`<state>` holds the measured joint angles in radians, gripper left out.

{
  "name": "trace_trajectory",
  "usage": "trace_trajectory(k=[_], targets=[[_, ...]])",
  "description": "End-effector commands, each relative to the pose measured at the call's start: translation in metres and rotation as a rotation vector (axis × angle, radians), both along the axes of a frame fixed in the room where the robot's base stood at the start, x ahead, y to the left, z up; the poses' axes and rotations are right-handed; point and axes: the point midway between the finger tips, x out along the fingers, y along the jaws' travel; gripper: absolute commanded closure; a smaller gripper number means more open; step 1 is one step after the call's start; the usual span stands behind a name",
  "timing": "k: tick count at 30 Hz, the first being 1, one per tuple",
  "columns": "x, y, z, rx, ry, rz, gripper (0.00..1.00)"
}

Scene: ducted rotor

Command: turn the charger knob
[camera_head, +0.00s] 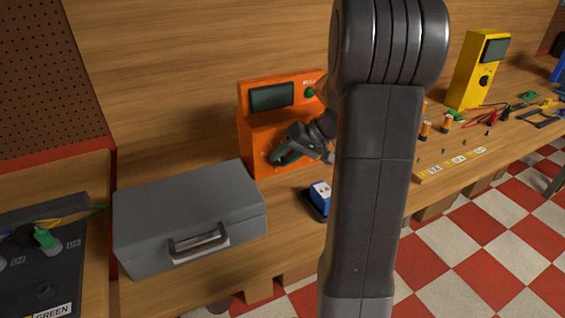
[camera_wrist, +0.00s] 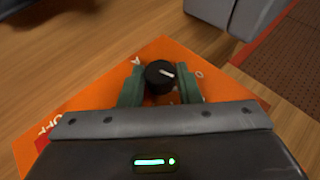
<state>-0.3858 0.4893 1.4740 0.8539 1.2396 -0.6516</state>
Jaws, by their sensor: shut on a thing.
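The orange charger (camera_head: 258,135) stands at the back of the bench, with a dark screen and a green button on its front. In the wrist view its orange face (camera_wrist: 90,98) fills the middle. The black charger knob (camera_wrist: 160,75) with a white pointer line sits between my two green fingers. My gripper (camera_wrist: 159,88) is shut on the knob, one finger on each side. In the head view my gripper (camera_head: 275,158) is at the charger's lower front, and the knob is hidden there.
A grey metal case (camera_head: 185,215) lies left of the charger. A blue battery (camera_head: 320,192) in a dark holder stands in front of it. A yellow multimeter (camera_head: 478,72) and several small batteries are at the right. My arm hides part of the bench.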

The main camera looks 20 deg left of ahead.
Motion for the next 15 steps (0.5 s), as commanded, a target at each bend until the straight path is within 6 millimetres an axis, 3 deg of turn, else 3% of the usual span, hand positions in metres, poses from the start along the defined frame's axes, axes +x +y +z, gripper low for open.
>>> trace_trajectory(k=[15], targets=[[0.0037, -0.0031, -0.0070, 0.247, 0.293, -0.001, 0.93]])
